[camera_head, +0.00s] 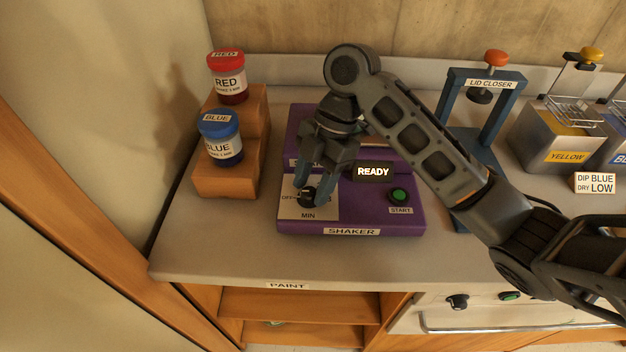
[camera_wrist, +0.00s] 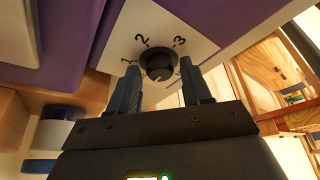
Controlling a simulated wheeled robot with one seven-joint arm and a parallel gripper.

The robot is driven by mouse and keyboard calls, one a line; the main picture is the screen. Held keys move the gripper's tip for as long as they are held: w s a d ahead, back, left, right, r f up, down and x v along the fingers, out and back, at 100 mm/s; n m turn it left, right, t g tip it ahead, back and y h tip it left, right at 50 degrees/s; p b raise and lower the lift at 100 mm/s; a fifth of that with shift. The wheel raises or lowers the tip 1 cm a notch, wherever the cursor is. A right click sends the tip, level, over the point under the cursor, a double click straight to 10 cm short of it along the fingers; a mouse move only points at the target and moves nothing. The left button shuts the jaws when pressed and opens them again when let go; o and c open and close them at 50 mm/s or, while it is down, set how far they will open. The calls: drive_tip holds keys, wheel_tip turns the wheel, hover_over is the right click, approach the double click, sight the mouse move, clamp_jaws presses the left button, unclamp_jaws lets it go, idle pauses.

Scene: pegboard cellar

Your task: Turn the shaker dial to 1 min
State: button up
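The purple shaker (camera_head: 350,215) stands on the counter, with a lit READY display (camera_head: 373,172) and a green START button (camera_head: 399,195). Its black dial (camera_head: 307,197) sits on a white plate marked OFF and MIN. In the wrist view the dial (camera_wrist: 158,63) shows with the numbers 1, 2 and 3 around it; other marks are hidden by my fingers. Which mark the dial points at I cannot tell. My gripper (camera_head: 314,190) points down at the dial. Its blue fingers are open, one on each side of the dial, with small gaps visible in the wrist view (camera_wrist: 159,78).
Red (camera_head: 228,78) and blue (camera_head: 220,138) paint jars stand on wooden steps (camera_head: 225,180) left of the shaker. A blue lid closer (camera_head: 485,80) and a yellow dip tank (camera_head: 560,140) stand to the right. The counter front (camera_head: 230,255) is clear.

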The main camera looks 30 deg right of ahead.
drive_tip(key=c, duration=0.8)
drive_tip(key=shift+m, duration=0.4)
drive_tip(key=m+t, duration=0.1)
drive_tip(key=m, duration=0.2)
drive_tip(key=m+t, duration=0.1)
drive_tip(key=m, duration=0.1)
drive_tip(key=shift+s+a+t, duration=0.15)
drive_tip(key=shift+s+t, duration=0.15)
drive_tip(key=m+h+p, duration=0.1)
drive_tip(key=m, duration=0.2)
drive_tip(key=m+t+p, duration=0.1)
drive_tip(key=m, duration=0.1)
drive_tip(key=shift+s+m+t+h, duration=0.15)
drive_tip(key=shift+m+t+h, duration=0.15)
drive_tip(key=shift+m+h, duration=0.1)
drive_tip(key=o, duration=1)
